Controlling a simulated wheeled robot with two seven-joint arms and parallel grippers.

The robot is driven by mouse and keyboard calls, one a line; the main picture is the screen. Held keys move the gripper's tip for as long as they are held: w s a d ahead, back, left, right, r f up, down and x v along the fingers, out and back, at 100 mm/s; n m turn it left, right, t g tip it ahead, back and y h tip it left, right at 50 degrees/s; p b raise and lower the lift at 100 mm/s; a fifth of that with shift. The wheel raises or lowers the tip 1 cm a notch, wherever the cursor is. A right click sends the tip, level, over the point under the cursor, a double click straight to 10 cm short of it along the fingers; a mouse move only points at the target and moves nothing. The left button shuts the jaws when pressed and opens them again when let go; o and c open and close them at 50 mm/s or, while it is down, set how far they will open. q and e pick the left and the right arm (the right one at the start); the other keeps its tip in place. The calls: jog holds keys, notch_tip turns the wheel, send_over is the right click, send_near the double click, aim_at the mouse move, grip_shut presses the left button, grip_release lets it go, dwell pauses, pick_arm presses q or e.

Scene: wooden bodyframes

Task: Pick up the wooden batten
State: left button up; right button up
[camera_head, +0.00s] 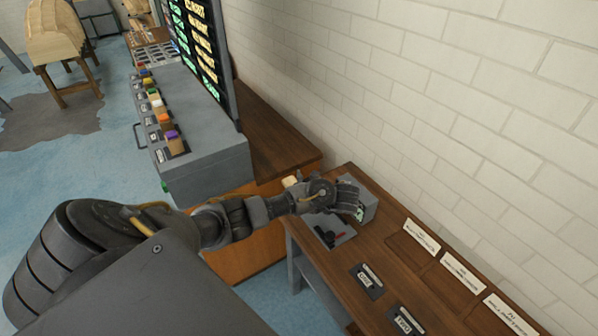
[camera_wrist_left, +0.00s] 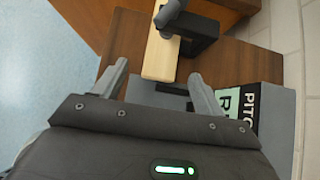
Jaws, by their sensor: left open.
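The pale wooden batten (camera_wrist_left: 160,57) lies ahead of my left gripper in the left wrist view, beside a dark grey bracket-like fixture (camera_wrist_left: 200,36). A small pale end of the batten (camera_head: 290,181) shows in the head view, just behind my left wrist. My left gripper (camera_wrist_left: 159,72) is open, with its two fingers apart on either side of the batten's near end. I cannot tell whether they touch it. In the head view the fingers are not clear. My right gripper is not in view.
A grey labelled box (camera_head: 362,204) stands close to my left gripper on the wooden bench (camera_head: 385,285). A grey cabinet (camera_head: 205,150) with coloured blocks and a display board (camera_head: 203,45) stand behind. A brick wall bounds the right.

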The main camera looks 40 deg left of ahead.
pick_arm(q)
jog(key=shift+w+a+f, duration=0.1)
jog(key=shift+a+f, duration=0.05)
jog(key=shift+a, duration=0.05)
jog(key=x, duration=0.3)
jog(key=shift+w+a+f+p, duration=0.1)
jog(key=shift+a+f+p, duration=0.15)
jog(key=shift+a+p, duration=0.15)
jog(key=shift+w+a+f, duration=0.1)
jog(key=shift+a+f, duration=0.15)
jog(key=shift+f, duration=0.1)
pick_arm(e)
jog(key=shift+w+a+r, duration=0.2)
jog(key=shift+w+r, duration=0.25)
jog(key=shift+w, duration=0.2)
pick_arm(q)
jog(key=c, duration=1.1)
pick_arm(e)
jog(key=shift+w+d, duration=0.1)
